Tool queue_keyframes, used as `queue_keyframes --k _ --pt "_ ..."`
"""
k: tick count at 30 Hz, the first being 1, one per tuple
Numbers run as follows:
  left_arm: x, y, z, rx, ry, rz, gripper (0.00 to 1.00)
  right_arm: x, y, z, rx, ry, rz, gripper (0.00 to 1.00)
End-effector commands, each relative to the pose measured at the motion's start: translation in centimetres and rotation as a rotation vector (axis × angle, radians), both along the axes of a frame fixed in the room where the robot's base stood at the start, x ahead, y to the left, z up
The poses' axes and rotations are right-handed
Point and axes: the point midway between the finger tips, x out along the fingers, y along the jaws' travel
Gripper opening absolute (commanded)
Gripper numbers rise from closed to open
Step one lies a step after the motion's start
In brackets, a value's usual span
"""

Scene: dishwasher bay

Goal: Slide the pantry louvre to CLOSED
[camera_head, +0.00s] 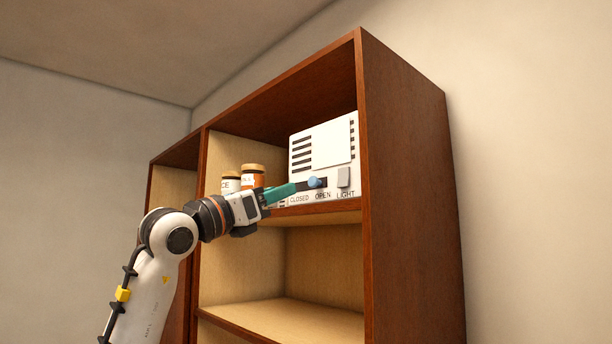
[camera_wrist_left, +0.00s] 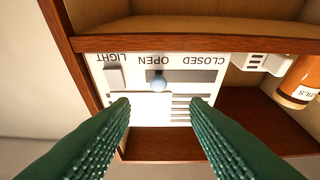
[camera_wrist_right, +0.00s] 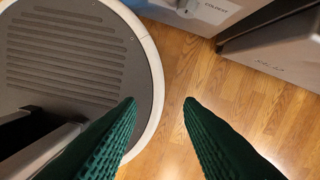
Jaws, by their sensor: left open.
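The pantry louvre is a white box (camera_head: 318,150) with dark slots and a white cover plate, standing on the upper shelf. Its blue knob (camera_head: 314,182) sits at the OPEN end of a slot; the CLOSED label is to its left. In the left wrist view, which is upside down, the knob (camera_wrist_left: 159,83) is at the OPEN end and the grey slot (camera_wrist_left: 198,76) runs right to CLOSED. My left gripper (camera_head: 293,187) is open in front of the box, its fingers on either side of the knob's line; contact cannot be told. My right gripper (camera_wrist_right: 160,104) is open and empty above the floor.
A LIGHT switch (camera_head: 344,177) is right of the knob. The brown cabinet side wall (camera_head: 410,190) is close on the right. The lower shelf (camera_head: 295,318) is bare.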

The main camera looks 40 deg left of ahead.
Motion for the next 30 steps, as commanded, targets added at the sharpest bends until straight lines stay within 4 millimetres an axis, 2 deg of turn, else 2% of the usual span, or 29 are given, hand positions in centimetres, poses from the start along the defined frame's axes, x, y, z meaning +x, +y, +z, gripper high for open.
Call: queue_keyframes --k 1,3,10,15,23,24,26,30 --pt "1.1 -0.2 0.9 0.000 0.003 -0.004 0.42 -0.1 0.0 1.1 0.001 0.002 0.000 0.33" --pt "2.4 -0.3 1.5 -0.001 0.002 -0.004 0.42 0.0 0.1 1.8 0.001 0.000 0.000 0.33" --pt "5.7 -0.5 2.7 0.000 0.002 -0.002 0.42 1.6 0.2 3.4 0.003 -0.023 0.000 0.33" --pt "6.7 -0.7 2.9 0.000 0.001 -0.003 0.42 1.8 0.3 3.8 0.005 -0.027 -0.001 0.33" --pt "6.9 -0.6 2.8 0.001 0.001 -0.002 0.42 1.6 0.4 3.7 0.006 -0.024 -0.001 0.33" --pt "6.9 -0.6 2.8 0.001 0.001 -0.002 0.40 1.6 0.4 3.7 0.006 -0.023 -0.001 0.33" --pt "6.8 -0.6 2.8 0.001 0.001 -0.002 0.30 1.5 0.4 3.7 0.006 -0.021 -0.001 0.33" --pt "6.8 -0.6 2.8 0.001 0.001 -0.002 0.07 1.3 0.4 3.7 0.005 -0.019 -0.001 0.33"
